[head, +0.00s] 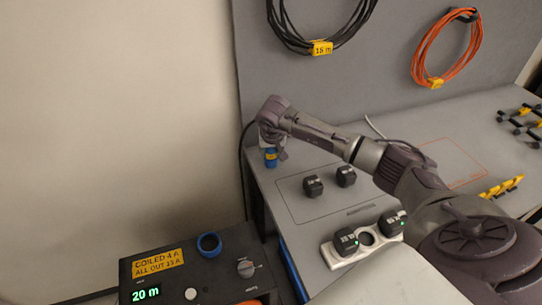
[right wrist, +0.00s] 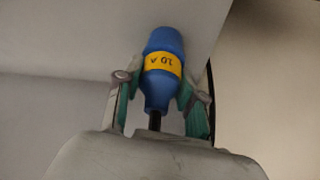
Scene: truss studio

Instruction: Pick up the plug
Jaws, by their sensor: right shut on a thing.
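The plug (right wrist: 163,88) is blue with a yellow band marked 10 A. In the right wrist view it sits between the two fingers of my right gripper (right wrist: 160,92), which is shut on it. A black cable end shows at its narrow base. In the head view the blue plug (head: 271,158) shows below my right gripper (head: 271,147), near the left edge of the grey bench, with a dark cable beside it. Whether the plug touches the bench is hard to tell. My left gripper is not in the head view.
The grey bench (head: 380,185) holds two black adapters (head: 313,186) inside an outlined area and a white socket strip (head: 340,258) with two more. A black reel box (head: 180,270) reading 20 m stands at lower left. Coiled cables (head: 447,48) hang on the back panel.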

